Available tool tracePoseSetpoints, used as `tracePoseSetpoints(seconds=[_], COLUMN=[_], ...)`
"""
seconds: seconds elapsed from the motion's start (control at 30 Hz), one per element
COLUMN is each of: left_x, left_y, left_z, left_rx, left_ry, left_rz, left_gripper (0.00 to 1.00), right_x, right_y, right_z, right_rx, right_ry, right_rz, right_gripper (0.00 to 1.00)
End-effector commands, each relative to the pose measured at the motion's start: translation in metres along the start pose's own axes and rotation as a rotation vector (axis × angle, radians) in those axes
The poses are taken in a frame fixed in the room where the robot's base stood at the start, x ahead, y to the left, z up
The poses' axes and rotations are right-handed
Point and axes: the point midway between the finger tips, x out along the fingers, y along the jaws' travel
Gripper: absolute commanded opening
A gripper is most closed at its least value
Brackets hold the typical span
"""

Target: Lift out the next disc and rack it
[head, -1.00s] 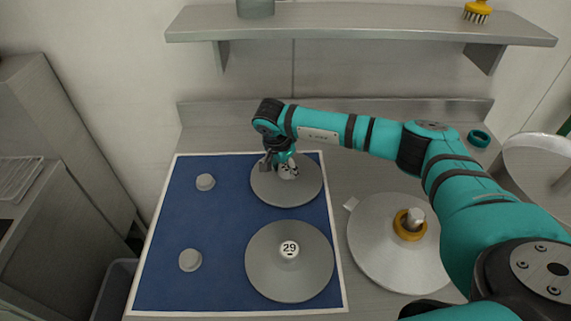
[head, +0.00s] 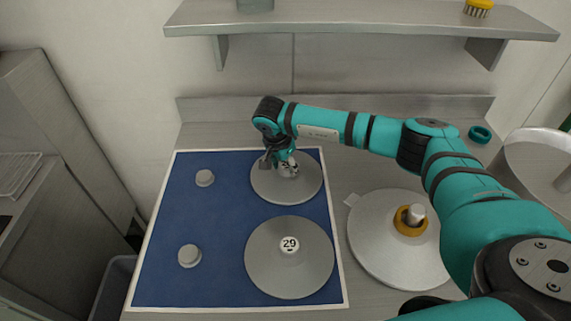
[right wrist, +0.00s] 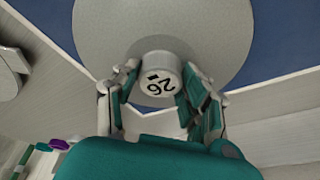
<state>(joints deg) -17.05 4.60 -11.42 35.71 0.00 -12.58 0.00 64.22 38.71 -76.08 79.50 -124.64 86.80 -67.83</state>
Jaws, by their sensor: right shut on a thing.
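A grey round disc (head: 302,196) lies at the upper right of the blue mat (head: 215,230). Its white-topped knob carries a dark number that looks like 26, upside down in the right wrist view (right wrist: 160,88). My right gripper (head: 281,165) is shut on this knob, one finger on each side. A second grey disc (head: 290,278), with a knob marked 29, lies nearer on the mat. Two small grey knobs (head: 205,178) (head: 189,256) stand on the left part of the mat. My left gripper is not in view.
To the right of the mat, a wide pale disc (head: 375,250) sits around a spindle with an orange collar (head: 405,222). A shelf (head: 350,22) runs along the back wall. A teal ring (head: 480,134) lies at the back right. My right arm spans the right side.

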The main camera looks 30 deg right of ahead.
Motion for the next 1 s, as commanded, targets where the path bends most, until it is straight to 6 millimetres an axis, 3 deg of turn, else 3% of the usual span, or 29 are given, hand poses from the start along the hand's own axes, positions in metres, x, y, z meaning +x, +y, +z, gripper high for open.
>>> tracePoseSetpoints(seconds=[0.03, 0.07, 0.27, 0.63, 1.0], left_x=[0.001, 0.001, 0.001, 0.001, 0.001], left_y=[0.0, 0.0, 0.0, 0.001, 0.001], left_z=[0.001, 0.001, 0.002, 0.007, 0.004], left_rx=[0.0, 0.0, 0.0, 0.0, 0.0], left_ry=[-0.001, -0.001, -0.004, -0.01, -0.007], left_rz=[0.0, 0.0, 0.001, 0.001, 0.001], left_gripper=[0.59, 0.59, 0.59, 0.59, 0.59], right_x=[0.0, 0.0, 0.0, -0.006, -0.079], right_y=[-0.001, -0.001, -0.001, -0.001, -0.001], right_z=[0.0, 0.0, 0.0, 0.0, 0.0], right_rx=[0.001, 0.001, 0.0, -0.001, 0.0], right_ry=[0.0, 0.001, 0.0, 0.0, 0.001], right_rz=[-0.002, -0.002, -0.001, -0.002, -0.005], right_gripper=[0.0, 0.45, 0.71, 0.71, 0.71])
